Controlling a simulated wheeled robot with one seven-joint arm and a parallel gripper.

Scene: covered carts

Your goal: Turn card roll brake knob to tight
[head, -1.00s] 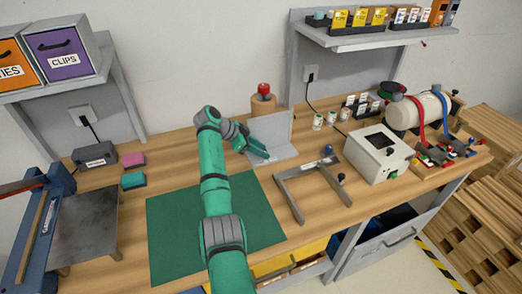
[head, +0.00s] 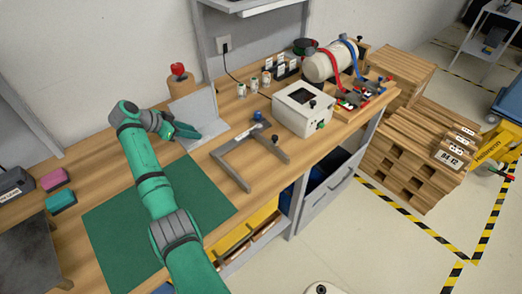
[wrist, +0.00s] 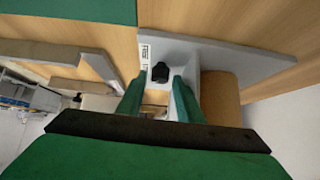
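A brown card roll (head: 180,85) with a red knob (head: 178,69) on top stands upright behind a grey angled bracket (head: 203,106) at the back of the bench. In the wrist view, a brown curved surface (wrist: 221,97), which looks like the roll, is right of the fingers. A black knob (wrist: 160,72) sits on a pale grey part beyond the fingertips, with a small label beside it. I cannot tell which knob is the brake knob. My gripper (head: 186,131) is in front of the bracket; the wrist view shows its green fingers (wrist: 160,92) apart with nothing held.
A green mat (head: 165,215) lies at the bench front. A grey U-shaped frame (head: 245,158) and a white box (head: 303,110) are to the right. A white cylinder (head: 322,66) with red and blue straps is farther right. Wooden pallets (head: 420,150) stand beyond the bench.

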